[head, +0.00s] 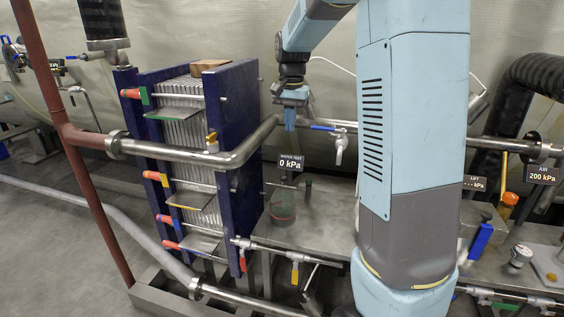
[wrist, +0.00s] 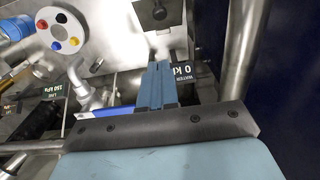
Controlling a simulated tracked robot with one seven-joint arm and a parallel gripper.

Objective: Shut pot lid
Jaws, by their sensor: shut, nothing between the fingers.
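My gripper (head: 290,124) points down at the middle of the head view, above the steel bench. Its blue fingers are together and empty, and they also show in the wrist view (wrist: 154,72). A dark, greenish round vessel (head: 283,208) stands on the bench below the gripper, under the 0 kPa sign (head: 290,163). It may be the pot. I cannot make out a separate lid or whether it is open. The gripper is well above it and not touching it. In the wrist view I cannot identify the pot or its lid for certain.
A steel pipe (head: 190,157) crosses in front of a blue-framed plate stack (head: 233,125) on the left. A blue-handled tap (head: 338,145) is close right of the gripper. The wrist view shows a pale disc with coloured dots (wrist: 62,27). My arm hides part of the bench.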

